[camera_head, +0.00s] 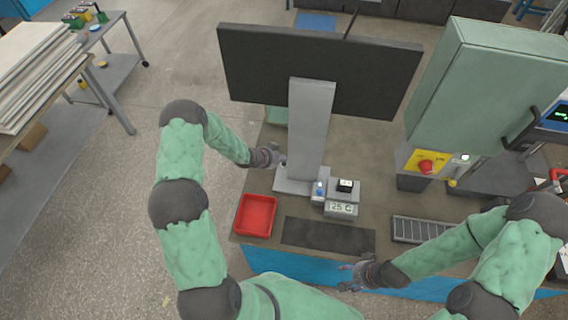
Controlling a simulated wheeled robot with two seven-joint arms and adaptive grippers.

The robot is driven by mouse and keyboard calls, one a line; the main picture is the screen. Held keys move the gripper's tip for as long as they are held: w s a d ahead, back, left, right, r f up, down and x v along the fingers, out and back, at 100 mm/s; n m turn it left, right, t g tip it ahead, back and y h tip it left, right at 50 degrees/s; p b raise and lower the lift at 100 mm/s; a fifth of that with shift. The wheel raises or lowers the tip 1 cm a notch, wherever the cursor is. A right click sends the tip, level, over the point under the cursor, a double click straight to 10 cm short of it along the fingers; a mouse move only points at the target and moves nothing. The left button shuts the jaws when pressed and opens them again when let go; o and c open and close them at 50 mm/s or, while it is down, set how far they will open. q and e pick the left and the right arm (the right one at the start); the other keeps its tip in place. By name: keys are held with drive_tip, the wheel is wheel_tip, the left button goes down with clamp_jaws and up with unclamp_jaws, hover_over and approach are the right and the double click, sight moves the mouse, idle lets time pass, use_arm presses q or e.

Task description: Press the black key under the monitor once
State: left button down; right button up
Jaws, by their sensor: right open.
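The monitor (250,62) is a large dark panel on a grey stand (311,125) at the back of the workbench. The black key (345,185) sits on a small grey block in front of the stand's foot, just behind a display reading "25 C" (341,208). My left gripper (281,159) is beside the stand on its left, behind and left of the key and apart from it; its fingers are too small to tell if they are open. My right gripper (346,276) is open and empty at the bench's front edge, in front of the key.
A small blue-capped item (319,191) stands left of the key. A red tray (256,215) lies at front left, with a dark mat (327,235) beside it. A green cabinet (480,85) with a red button (426,167) stands at right. A slotted grey strip (421,229) lies at front right.

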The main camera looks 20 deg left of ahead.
sight(282, 164)
use_arm(q)
drive_tip(key=shift+f, duration=0.15)
drive_tip(key=shift+f+b, duration=0.3)
drive_tip(key=shift+b, duration=0.1)
drive_tip(key=shift+f+b, duration=0.35)
idle(0.6)
drive_tip(key=shift+r, duration=0.15)
drive_tip(key=shift+r+p, duration=0.6)
drive_tip(key=shift+r, duration=0.1)
drive_tip(key=shift+r+p, duration=1.85)
drive_tip(key=shift+r, duration=0.7)
drive_tip(key=shift+f, duration=0.1)
